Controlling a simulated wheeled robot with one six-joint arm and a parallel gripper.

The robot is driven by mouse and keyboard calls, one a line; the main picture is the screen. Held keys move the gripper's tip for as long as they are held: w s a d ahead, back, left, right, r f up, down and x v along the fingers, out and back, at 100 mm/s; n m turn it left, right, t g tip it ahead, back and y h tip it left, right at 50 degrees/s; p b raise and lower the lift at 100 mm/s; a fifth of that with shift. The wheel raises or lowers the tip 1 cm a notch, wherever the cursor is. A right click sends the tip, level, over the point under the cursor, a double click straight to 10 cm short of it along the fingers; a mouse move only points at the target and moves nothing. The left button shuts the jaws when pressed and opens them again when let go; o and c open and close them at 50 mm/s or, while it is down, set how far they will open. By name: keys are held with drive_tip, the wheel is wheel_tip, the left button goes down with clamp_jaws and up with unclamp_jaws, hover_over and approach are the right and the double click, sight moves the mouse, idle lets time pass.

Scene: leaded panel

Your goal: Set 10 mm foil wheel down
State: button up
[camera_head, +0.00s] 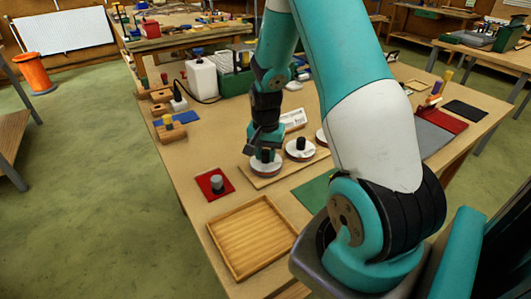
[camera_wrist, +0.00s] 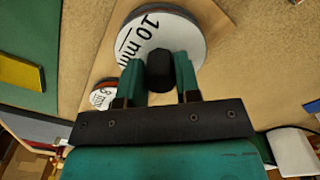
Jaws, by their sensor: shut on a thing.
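The 10 mm foil wheel is a white-topped disc marked "10 mm" with a black knob; it shows in the wrist view (camera_wrist: 150,38) and in the head view (camera_head: 265,169). My gripper (camera_head: 265,153) is shut on the wheel's black knob, with one teal finger on each side of it in the wrist view (camera_wrist: 160,75). The wheel is upright over the left end of a wooden board (camera_head: 257,184). I cannot tell whether its underside touches the board. The label board face under the wheel is hidden.
A second wheel (camera_head: 300,150) stands beside it, and a third (camera_head: 321,136) is partly hidden by my arm. An "8" wheel (camera_wrist: 103,95) shows in the wrist view.

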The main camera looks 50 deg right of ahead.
sight(264, 153)
drive_tip(key=shift+f, duration=0.25)
drive_tip(key=o, duration=0.9)
wheel_tip(264, 153, up, 12)
drive_tip(key=b, duration=0.2)
drive_tip(key=s+a+r+n+y, duration=0.1)
drive_tip(key=a+r+n, duration=0.15)
drive_tip(key=a, duration=0.35)
drive_tip(key=s+a+r+n+t, duration=0.1)
drive_tip(key=a+n, duration=0.2)
drive_tip(key=a, duration=0.2)
drive_tip(key=s+a+r+n+y, duration=0.1)
drive_tip(key=a+r+n, duration=0.15)
drive_tip(key=a, duration=0.35)
drive_tip(key=s+a+r+n, duration=0.1)
drive_tip(key=s+a+n, duration=0.2)
drive_tip(key=s+a, duration=0.1)
drive_tip(key=s+a+r+n+y, duration=0.1)
drive_tip(key=s+a+n, duration=0.3)
drive_tip(key=s+a, duration=0.1)
drive_tip(key=s+a+r+n+g+y, duration=0.1)
drive_tip(key=s+a+n, duration=0.3)
drive_tip(key=s, duration=0.1)
drive_tip(key=shift+s+a, duration=0.1)
drive_tip(key=shift+a, duration=0.25)
